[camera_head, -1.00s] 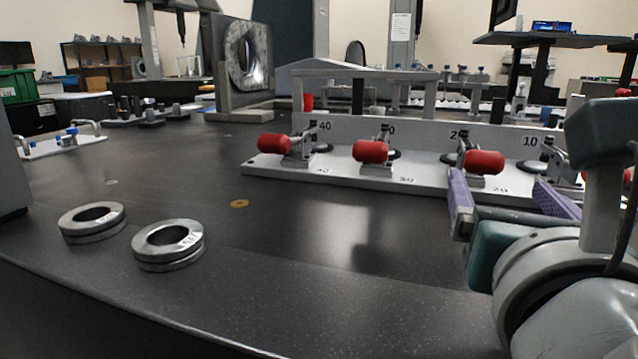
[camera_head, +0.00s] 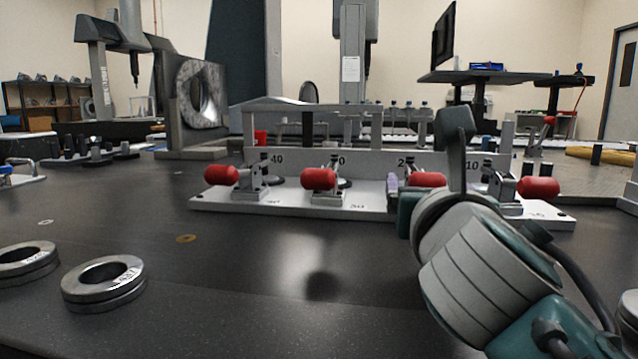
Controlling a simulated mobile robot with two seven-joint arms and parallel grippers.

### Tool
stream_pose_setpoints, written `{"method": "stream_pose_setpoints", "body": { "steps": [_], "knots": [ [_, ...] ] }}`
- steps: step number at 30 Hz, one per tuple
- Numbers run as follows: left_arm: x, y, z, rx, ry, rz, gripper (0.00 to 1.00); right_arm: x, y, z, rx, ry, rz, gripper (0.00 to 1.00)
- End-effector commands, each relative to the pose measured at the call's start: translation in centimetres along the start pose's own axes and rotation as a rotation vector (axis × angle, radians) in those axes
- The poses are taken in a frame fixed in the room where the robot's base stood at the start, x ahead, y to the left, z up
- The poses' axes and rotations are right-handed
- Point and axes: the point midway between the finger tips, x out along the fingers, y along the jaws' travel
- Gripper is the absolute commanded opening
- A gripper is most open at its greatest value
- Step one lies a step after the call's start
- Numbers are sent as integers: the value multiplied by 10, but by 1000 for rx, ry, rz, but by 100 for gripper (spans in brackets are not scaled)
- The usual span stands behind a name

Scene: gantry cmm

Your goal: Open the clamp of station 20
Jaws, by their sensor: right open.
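The clamp of station 20 stands on the white fixture plate (camera_head: 290,204), below the partly covered "20" label on its back rail. Its red handle (camera_head: 428,180) lies roughly level and points toward me. My right gripper (camera_head: 422,190) is open at this handle. One purple finger (camera_head: 392,186) shows just left of the handle. The other finger and most of the clamp body are hidden behind my right wrist and arm. I cannot tell whether the finger touches the handle. My left gripper is out of view.
Neighbouring clamps with red handles stand at station 30 (camera_head: 319,179), station 40 (camera_head: 222,175) and station 10 (camera_head: 538,187). Two metal rings (camera_head: 103,284) (camera_head: 26,262) lie at the front left.

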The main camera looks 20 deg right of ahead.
Motion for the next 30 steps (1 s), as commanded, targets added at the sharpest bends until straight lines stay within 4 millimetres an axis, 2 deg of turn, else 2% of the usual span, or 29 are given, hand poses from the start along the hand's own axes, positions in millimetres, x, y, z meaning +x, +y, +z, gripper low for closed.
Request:
{"method": "stream_pose_setpoints", "body": {
  "steps": [2, 23, 30],
  "knots": [
    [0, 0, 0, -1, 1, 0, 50, 0, 0, 0, 0, 0, 0, 79],
    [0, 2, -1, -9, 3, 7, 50, 0, 0, 0, 0, 1, 0, 0],
    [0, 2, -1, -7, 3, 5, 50, 0, 0, 0, 0, 1, 0, 0]
  ]
}}
